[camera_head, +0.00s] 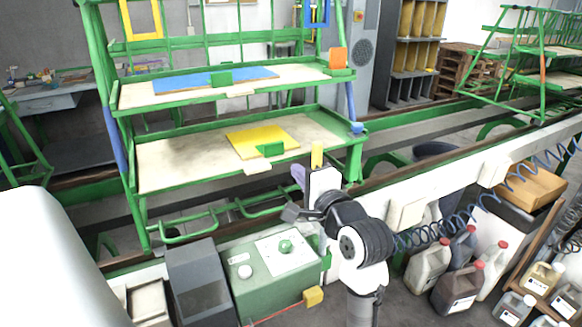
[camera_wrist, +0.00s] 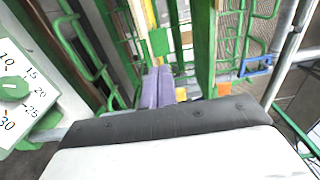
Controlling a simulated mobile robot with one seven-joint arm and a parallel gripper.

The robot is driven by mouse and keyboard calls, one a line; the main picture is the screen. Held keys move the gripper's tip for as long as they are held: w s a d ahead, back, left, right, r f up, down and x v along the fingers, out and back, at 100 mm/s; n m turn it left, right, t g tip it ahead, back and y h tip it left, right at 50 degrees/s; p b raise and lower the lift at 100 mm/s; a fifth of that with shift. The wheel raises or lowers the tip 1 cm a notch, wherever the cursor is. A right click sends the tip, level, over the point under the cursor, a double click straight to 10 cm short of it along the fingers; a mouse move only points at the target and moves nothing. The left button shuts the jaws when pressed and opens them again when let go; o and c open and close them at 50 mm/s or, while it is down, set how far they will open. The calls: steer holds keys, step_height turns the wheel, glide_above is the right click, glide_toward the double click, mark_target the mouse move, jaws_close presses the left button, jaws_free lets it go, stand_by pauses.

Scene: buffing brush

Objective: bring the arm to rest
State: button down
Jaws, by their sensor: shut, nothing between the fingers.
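My gripper (camera_head: 298,174) is at the end of my arm in the head view, in front of the lower shelf of a green rack (camera_head: 118,150). Its purple fingers also show in the wrist view (camera_wrist: 158,82); they lie together with nothing between them. My arm is folded upward above the green control box (camera_head: 262,285). The gripper appears apart from the rack, though the exact gap is hard to judge.
A yellow panel (camera_head: 250,138) lies on the lower shelf and a blue panel (camera_head: 190,84) on the upper one. A coiled blue hose (camera_head: 440,234) runs right of my arm. Several jugs (camera_head: 462,284) stand at lower right. A numbered dial (camera_wrist: 14,88) shows in the wrist view.

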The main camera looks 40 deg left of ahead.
steer(key=v, duration=0.5)
steer(key=shift+d, duration=0.15)
